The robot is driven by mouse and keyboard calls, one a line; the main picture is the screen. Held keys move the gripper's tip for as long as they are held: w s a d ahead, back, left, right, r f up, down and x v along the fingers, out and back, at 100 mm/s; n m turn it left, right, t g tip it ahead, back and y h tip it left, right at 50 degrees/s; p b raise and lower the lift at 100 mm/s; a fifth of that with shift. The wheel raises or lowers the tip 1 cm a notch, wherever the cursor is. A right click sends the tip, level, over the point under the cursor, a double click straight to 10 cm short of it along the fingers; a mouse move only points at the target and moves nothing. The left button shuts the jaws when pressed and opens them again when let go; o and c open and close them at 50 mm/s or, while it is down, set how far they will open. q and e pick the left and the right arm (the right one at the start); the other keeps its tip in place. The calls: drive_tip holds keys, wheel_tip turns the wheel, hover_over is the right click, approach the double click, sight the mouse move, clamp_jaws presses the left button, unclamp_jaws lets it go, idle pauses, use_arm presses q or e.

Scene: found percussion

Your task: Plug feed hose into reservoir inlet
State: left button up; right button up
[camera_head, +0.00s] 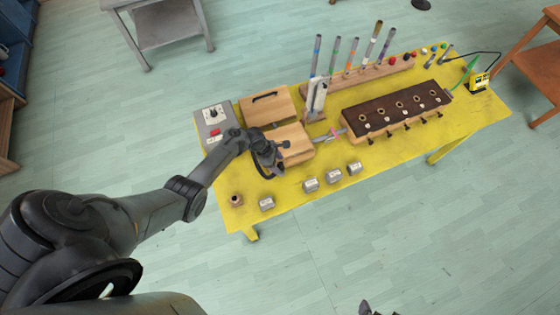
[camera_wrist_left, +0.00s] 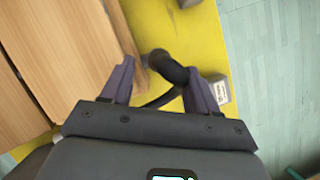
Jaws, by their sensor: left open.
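My left gripper (camera_head: 276,166) is over the front left part of the yellow table, beside a light wooden box (camera_head: 296,152). In the left wrist view its two fingers are apart (camera_wrist_left: 160,78). A black hose (camera_wrist_left: 171,70), which I take for the feed hose, curves between and below them. I cannot tell whether either finger touches it. In the head view the hose is largely hidden by the gripper. A small dark fitting (camera_head: 286,144) shows at the wooden box; I cannot tell whether it is the reservoir inlet. Dark tips of my right gripper (camera_head: 376,309) show at the bottom edge.
Several small grey labelled blocks (camera_head: 310,185) stand along the front table edge, with a brown cup (camera_head: 235,200). A grey switch box (camera_head: 214,120) is at left. A long dark-topped wooden block (camera_head: 395,108) and a rack of tubes (camera_head: 360,76) stand to the right.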

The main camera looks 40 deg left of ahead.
use_arm(q)
drive_tip(key=p+v, duration=0.2)
drive_tip(key=v, duration=0.4)
drive_tip(key=shift+r, duration=0.35)
drive_tip(key=shift+s+a, duration=0.1)
drive_tip(key=shift+s, duration=0.1)
drive_tip(key=s+d+f+m+g+y, duration=0.1)
drive_tip(key=s+d+f, duration=0.15)
drive_tip(key=s, duration=0.65)
drive_tip(key=s+d+f+m+g+y, duration=0.15)
drive_tip(key=s+f, duration=0.25)
drive_tip(key=s, duration=0.5)
drive_tip(key=d+r+m+t, duration=0.1)
drive_tip(key=d+r+m, duration=0.3)
drive_tip(key=r+m, duration=0.8)
drive_tip(key=s+d+r+m+t+y, duration=0.1)
drive_tip(key=d+r+m, duration=0.4)
drive_tip(key=r+m, duration=0.7)
wheel_tip(320, 180, up, 5)
drive_tip(key=shift+s+f+t, duration=0.2)
drive_tip(key=shift+s+t, duration=0.15)
drive_tip(key=shift+t, duration=0.4)
drive_tip(key=shift+d, duration=0.1)
drive_tip(key=shift+c, duration=0.2)
